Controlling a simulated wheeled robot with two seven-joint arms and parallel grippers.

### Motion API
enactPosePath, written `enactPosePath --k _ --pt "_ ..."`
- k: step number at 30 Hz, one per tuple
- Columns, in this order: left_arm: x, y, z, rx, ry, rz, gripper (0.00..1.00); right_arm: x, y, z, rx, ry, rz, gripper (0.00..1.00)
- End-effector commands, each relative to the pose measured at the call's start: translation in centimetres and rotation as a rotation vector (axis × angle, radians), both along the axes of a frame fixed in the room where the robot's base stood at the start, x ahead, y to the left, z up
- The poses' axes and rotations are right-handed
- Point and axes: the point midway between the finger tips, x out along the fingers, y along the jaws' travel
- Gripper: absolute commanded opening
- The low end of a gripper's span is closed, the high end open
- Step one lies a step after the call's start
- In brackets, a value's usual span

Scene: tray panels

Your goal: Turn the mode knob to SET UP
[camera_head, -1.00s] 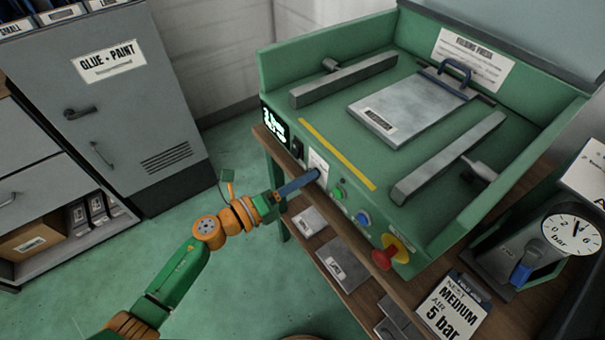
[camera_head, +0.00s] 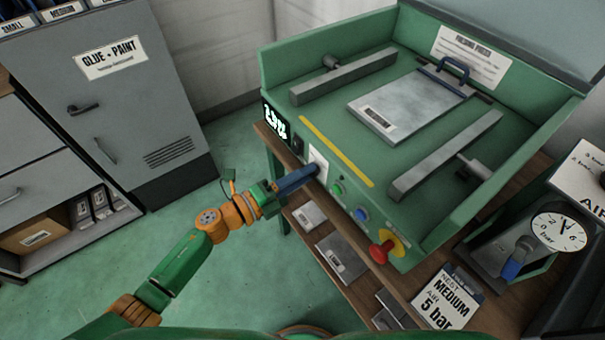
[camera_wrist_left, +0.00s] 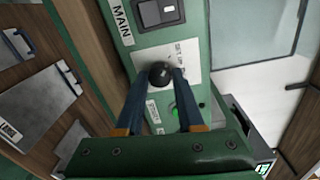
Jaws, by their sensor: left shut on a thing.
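The mode knob (camera_wrist_left: 158,75) is a small round black knob on a white label plate (camera_wrist_left: 190,58) on the green front panel. In the left wrist view the two blue fingers of my left gripper (camera_wrist_left: 157,85) stand either side of it, shut on it. The lettering around the knob is too small and partly hidden to tell its setting. In the head view my left gripper (camera_head: 314,171) reaches the panel from the left and hides the knob; the white plate (camera_head: 318,158) shows behind it. My right gripper is not in view.
Beside the knob are a green button (camera_head: 338,187), a blue button (camera_head: 361,214) and a red emergency button (camera_head: 383,250) on a yellow disc. A MAIN switch (camera_wrist_left: 158,12) sits on the other side. The green press (camera_head: 375,60) stands on a wooden bench. A gauge (camera_head: 559,233) is at right.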

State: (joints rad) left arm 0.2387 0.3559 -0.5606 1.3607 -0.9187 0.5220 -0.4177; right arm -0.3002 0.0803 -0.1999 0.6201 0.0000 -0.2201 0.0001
Motion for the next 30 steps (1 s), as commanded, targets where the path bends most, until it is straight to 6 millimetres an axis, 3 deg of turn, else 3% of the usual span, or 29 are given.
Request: enactPosePath --k 8,9,12,21,30 --pt "0.0 0.0 0.0 -0.001 0.002 0.0 0.0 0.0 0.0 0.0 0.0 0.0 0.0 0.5" --pt "0.0 0.0 0.0 -0.001 0.002 0.0 0.45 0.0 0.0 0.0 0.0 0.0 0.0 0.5" --pt "0.0 0.0 0.0 -0.001 0.001 0.0 0.67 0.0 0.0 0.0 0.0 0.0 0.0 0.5" --pt "-0.2 0.3 0.0 0.0 0.0 0.0 0.67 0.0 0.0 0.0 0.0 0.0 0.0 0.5" --pt "-3.6 5.0 0.0 0.002 0.003 0.0 0.67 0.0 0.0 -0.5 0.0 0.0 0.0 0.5"
